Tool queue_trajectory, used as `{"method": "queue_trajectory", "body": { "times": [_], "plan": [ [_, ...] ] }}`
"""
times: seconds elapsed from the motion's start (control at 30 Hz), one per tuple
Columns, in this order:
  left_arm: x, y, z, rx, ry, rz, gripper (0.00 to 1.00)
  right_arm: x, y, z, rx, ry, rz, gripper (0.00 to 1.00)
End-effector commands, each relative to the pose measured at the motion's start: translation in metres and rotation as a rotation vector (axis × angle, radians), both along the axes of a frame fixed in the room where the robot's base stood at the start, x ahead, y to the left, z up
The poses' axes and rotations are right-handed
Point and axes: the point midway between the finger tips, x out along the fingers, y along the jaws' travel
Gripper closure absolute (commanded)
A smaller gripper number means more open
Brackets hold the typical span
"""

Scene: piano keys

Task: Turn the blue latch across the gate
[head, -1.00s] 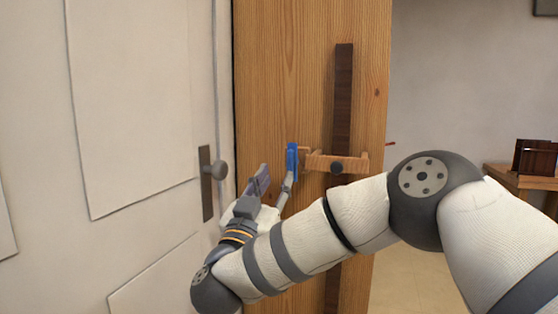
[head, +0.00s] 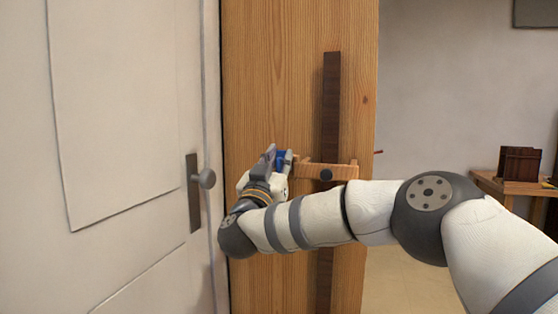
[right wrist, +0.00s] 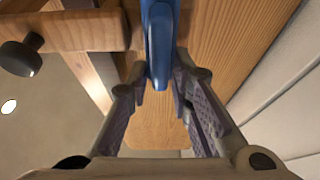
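The blue latch (right wrist: 158,45) sits at the left end of a wooden crossbar (head: 323,171). In the head view the latch (head: 281,157) is partly hidden by my right gripper (head: 278,158). The right wrist view shows the latch's lower end between the two fingers of this gripper (right wrist: 160,90), one finger on each side. The fingers are open, with a narrow gap at the left finger; contact at the right finger is unclear. The gate is a tall wooden panel (head: 270,80). My left gripper is not in view.
A dark vertical strip (head: 330,90) runs down the panel behind the crossbar. A dark round knob (head: 326,175) sits on the crossbar. A white door (head: 115,110) with a grey handle (head: 206,179) stands close on the left. A wooden table (head: 510,187) is at the far right.

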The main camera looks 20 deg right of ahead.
Motion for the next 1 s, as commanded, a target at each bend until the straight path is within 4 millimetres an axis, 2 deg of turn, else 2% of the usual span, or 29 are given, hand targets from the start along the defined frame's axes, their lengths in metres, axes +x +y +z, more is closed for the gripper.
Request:
{"method": "queue_trajectory", "body": {
  "times": [0.27,0.47,0.7,1.0],
  "plan": [
    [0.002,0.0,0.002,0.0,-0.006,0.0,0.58,0.0,0.0,0.001,-0.014,0.008,0.0,1.0],
    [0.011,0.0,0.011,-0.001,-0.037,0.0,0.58,0.0,0.002,0.005,-0.083,0.051,-0.001,1.0],
    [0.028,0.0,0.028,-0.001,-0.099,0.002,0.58,0.002,0.007,0.007,-0.248,0.158,-0.002,1.0],
    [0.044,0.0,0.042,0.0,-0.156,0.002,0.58,0.007,0.013,0.0,-0.484,0.322,-0.003,1.0]
  ]
}}
